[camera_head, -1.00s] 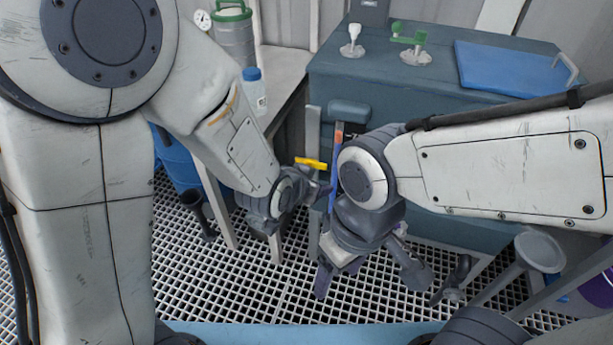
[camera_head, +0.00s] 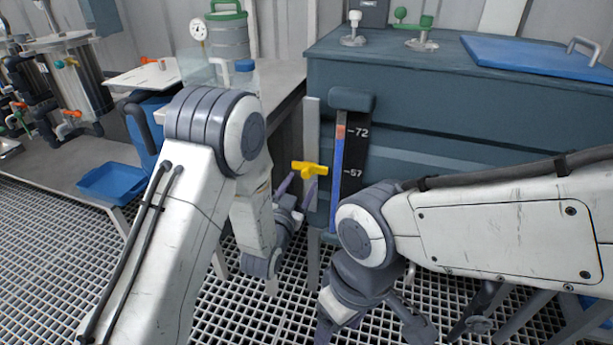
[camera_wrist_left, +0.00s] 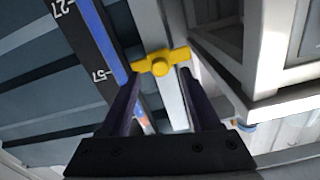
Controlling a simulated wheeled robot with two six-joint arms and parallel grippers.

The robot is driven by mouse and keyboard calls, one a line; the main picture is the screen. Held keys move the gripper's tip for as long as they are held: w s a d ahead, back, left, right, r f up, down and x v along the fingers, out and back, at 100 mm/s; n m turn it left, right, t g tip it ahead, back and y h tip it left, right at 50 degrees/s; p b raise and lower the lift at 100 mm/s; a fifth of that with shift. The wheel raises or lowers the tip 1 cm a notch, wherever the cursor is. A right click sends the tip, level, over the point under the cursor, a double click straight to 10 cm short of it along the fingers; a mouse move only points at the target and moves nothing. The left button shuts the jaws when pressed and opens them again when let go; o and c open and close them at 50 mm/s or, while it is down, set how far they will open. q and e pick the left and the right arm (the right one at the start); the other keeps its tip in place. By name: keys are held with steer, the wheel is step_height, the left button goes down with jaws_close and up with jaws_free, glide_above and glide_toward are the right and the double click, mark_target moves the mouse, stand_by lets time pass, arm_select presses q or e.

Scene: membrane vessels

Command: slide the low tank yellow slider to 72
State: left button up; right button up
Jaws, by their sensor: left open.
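The yellow slider (camera_head: 309,168) sits on a vertical rail at the left of the low tank's scale, about level with the 57 mark; the 72 mark is above it. The scale (camera_head: 352,160) is a dark strip with a blue and orange-red column. My left gripper (camera_head: 297,186) is open just below the slider. In the left wrist view, the slider (camera_wrist_left: 158,63) lies between and just beyond the open fingertips; I cannot tell whether they touch it. My right gripper (camera_head: 372,325) hangs open and empty, low in front of the tank.
The dark teal tank (camera_head: 450,110) fills the right side, with a blue lid panel (camera_head: 535,57) on top. A bench with a blue-capped bottle (camera_head: 245,75) and a green-lidded canister (camera_head: 228,35) stands left. My right arm crosses the tank's front.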

mark_target(306, 176)
arm_select(q)
steer(key=x, duration=0.5)
jaws_close()
steer(key=shift+d, duration=0.1)
stand_by(1.3)
